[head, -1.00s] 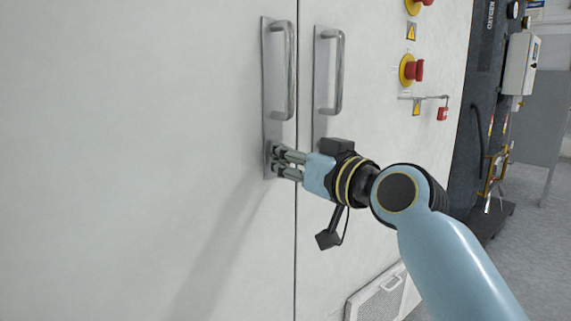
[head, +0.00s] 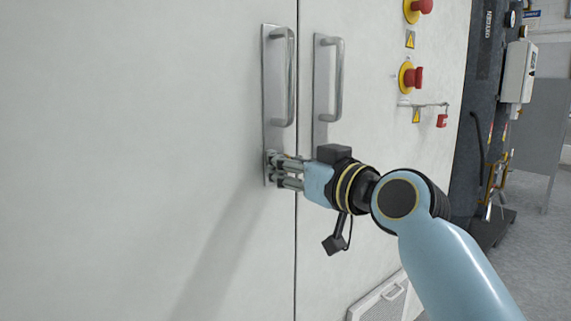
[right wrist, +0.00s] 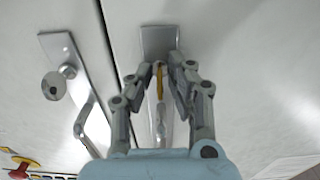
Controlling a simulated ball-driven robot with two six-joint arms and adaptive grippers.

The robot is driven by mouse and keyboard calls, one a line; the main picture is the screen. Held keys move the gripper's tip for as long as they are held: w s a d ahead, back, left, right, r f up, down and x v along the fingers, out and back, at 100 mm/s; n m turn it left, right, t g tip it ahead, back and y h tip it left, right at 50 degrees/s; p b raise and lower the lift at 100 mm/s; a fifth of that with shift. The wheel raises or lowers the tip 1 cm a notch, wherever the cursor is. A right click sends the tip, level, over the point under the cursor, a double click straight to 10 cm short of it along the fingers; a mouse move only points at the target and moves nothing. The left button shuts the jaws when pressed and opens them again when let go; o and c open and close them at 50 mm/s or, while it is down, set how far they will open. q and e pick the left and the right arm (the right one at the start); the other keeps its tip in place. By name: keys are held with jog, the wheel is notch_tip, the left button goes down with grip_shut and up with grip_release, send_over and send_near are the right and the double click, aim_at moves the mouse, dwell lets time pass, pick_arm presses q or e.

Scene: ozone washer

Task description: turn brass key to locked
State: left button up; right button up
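The brass key (right wrist: 159,76) is a narrow yellow piece in the right wrist view, at the metal handle plate (right wrist: 158,40) of the left door. My right gripper (right wrist: 160,80) has its fingers on both sides of the key, with a small gap showing, so it looks open around it. In the head view, my right gripper (head: 271,168) is at the lower end of that same plate (head: 270,140), and its fingers hide the key and lock. My left gripper is in neither view.
Two bar handles, left (head: 290,75) and right (head: 339,80), stand out from the white doors just above my right gripper. Red emergency buttons (head: 413,77) and a red padlock (head: 442,120) are farther right. The left door (head: 120,150) is bare.

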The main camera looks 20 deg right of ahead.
jog(key=shift+o, duration=0.6)
jog(key=v, duration=1.2)
